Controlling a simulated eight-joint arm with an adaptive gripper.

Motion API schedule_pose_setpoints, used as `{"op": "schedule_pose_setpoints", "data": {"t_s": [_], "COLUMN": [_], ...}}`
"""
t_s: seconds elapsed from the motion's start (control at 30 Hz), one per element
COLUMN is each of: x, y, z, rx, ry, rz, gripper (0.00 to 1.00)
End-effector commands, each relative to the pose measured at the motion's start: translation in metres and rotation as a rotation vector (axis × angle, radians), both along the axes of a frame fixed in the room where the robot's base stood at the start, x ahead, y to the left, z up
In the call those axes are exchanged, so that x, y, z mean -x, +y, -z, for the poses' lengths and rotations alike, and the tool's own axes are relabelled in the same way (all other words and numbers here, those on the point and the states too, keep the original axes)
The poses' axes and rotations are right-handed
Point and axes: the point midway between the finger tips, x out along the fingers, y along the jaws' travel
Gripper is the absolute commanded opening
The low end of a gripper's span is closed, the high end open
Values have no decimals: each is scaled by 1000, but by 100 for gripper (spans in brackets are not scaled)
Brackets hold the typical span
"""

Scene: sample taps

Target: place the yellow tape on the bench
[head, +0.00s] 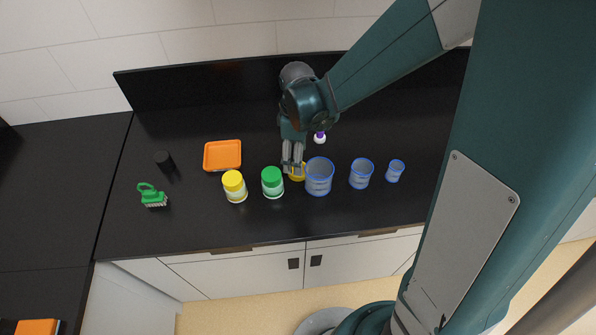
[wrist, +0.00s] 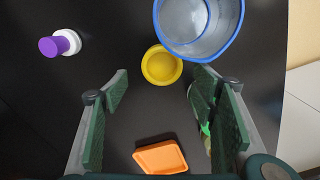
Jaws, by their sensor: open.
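The yellow tape (head: 297,176) is a yellow ring lying flat on the black bench (head: 330,218), between the green-lidded jar and the largest blue cup. In the wrist view my gripper's two fingers (wrist: 161,82) are spread wide, with nothing between the pads.
The largest blue cup (head: 319,177) stands close right of the tape, with smaller blue cups (head: 361,173) beyond. A green-lidded jar (head: 272,182) and yellow-lidded jar (head: 234,186) stand left. An orange tray (head: 222,155), green brush (head: 153,196) and purple-and-white object (wrist: 60,44) are also there.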

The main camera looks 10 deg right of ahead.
Motion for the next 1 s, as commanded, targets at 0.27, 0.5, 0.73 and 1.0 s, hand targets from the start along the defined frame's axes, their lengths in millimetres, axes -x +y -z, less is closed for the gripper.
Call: {"op": "schedule_pose_setpoints", "data": {"t_s": [0.27,0.5,0.73,1.0], "x": [0,1,5,4], "y": [0,-1,-2,-2], "z": [0,10,32,50], "rx": [0,0,0,0], "ry": [0,0,0,0], "rz": [0,0,0,0], "gripper": [58,58,58,58]}}
